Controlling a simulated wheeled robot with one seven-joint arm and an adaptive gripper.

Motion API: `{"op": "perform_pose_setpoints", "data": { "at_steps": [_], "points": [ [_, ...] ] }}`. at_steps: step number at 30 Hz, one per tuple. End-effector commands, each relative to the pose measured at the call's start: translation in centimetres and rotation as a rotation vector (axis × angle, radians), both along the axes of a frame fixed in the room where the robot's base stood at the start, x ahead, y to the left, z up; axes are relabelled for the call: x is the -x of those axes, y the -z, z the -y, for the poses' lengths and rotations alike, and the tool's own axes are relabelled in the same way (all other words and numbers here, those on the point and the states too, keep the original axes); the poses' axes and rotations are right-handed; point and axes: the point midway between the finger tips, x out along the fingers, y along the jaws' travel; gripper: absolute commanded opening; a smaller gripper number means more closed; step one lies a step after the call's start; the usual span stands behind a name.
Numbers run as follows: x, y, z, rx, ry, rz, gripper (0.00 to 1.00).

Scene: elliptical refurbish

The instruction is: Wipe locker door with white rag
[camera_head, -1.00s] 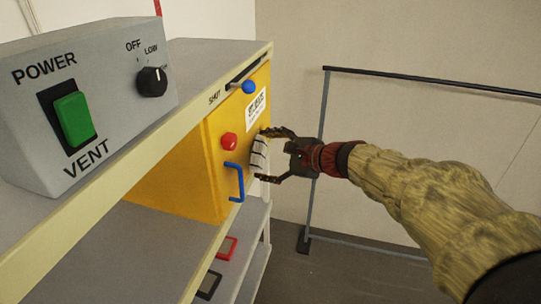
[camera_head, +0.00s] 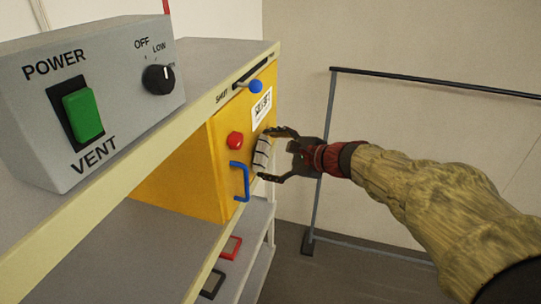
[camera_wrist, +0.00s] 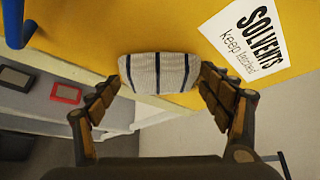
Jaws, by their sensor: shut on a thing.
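The yellow locker (camera_head: 185,180) sits in the shelf unit, and its yellow door (camera_head: 240,130) faces right. The door bears a blue handle (camera_head: 239,181), a red knob (camera_head: 235,140) and a white label (camera_head: 262,107). The label reads "SOLVENTS" in the wrist view (camera_wrist: 250,38). My gripper (camera_head: 268,157) is at the door's right part, shut on the white rag (camera_head: 261,155). In the wrist view the rag (camera_wrist: 158,72) is white with dark stripes, lies between the two fingers and appears against the yellow door surface. Exact contact with the door cannot be told.
A grey box (camera_head: 95,100) with a green switch and black dial stands on the top shelf at left. A blue-knobbed slider (camera_head: 255,86) sits above the door. Red and black frames (camera_head: 230,247) lie on the lower shelf. A rail (camera_head: 430,86) stands behind my arm.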

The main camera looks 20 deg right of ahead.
Motion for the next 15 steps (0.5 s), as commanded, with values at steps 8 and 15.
{"op": "perform_pose_setpoints", "data": {
  "at_steps": [8,15],
  "points": [
    [-0.29,-0.01,-0.48,0.000,-0.001,0.001,0.59],
    [-0.52,-0.01,-0.83,-0.001,-0.001,0.000,0.59]
  ]
}}
